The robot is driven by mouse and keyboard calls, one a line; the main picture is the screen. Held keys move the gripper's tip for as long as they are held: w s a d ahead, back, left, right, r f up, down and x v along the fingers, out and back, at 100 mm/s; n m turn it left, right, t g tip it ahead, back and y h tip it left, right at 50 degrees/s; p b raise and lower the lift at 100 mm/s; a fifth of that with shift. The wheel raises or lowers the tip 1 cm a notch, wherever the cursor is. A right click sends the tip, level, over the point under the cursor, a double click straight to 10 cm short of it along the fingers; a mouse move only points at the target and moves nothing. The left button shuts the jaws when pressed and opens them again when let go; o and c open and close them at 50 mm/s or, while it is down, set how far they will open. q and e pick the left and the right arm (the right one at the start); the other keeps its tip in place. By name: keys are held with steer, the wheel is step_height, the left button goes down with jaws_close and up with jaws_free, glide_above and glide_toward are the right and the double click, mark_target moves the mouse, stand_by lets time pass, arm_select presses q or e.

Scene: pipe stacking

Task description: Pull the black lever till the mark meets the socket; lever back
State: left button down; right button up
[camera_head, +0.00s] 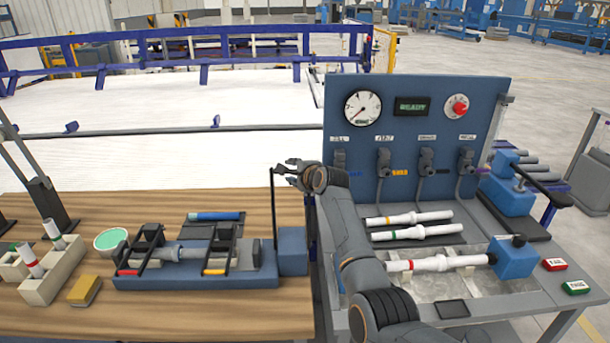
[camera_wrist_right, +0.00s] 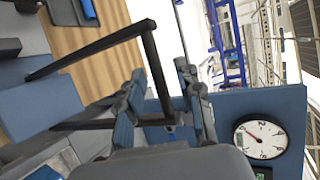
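The black lever (camera_head: 273,205) stands upright at the right end of the blue clamp fixture (camera_head: 150,282), beside a blue block (camera_head: 292,250). In the right wrist view the lever (camera_wrist_right: 92,49) is a bent bar with its handle between my fingers. My right gripper (camera_head: 290,170) is at the lever's top; in its wrist view the fingers (camera_wrist_right: 162,72) stand apart, with gaps beside the handle. A grey pipe piece (camera_head: 180,253) lies in the fixture between two black clamps. The mark and socket are too small to make out. My left gripper is not in view.
A blue panel (camera_head: 450,140) with a gauge (camera_head: 362,108) and a READY display (camera_head: 412,106) stands behind the right bench. White pipes (camera_head: 415,233) lie on that bench. A green-filled bowl (camera_head: 111,240) and a yellow sponge (camera_head: 84,290) are on the wooden table.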

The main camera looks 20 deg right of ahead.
steer(key=v, duration=1)
